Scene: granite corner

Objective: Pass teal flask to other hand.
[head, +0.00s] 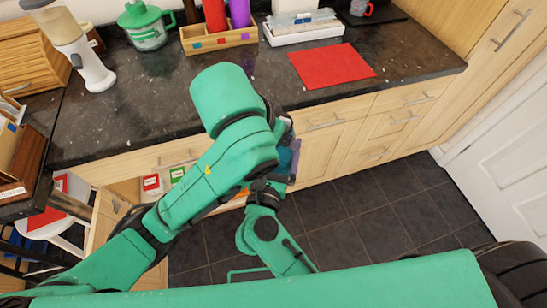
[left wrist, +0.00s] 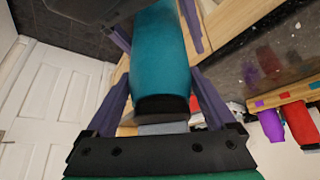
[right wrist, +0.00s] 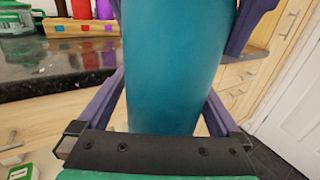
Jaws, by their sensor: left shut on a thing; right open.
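The teal flask (left wrist: 161,55) fills the middle of the left wrist view, between the purple fingers of my left gripper (left wrist: 157,38), which is shut on it. In the right wrist view the flask (right wrist: 178,65) stands large between the spread fingers of my right gripper (right wrist: 185,30). That gripper is open around the flask; I cannot tell whether a finger touches it. In the head view my green arm hides most of the flask and both grippers, in front of the counter edge.
The dark granite counter (head: 130,115) holds a red mat (head: 331,65), a wooden rack (head: 219,40) with red and purple flasks, a white tray (head: 303,30), a green-lidded jug (head: 147,25) and a white appliance (head: 85,60). An open compartment with small boxes (head: 152,183) is below.

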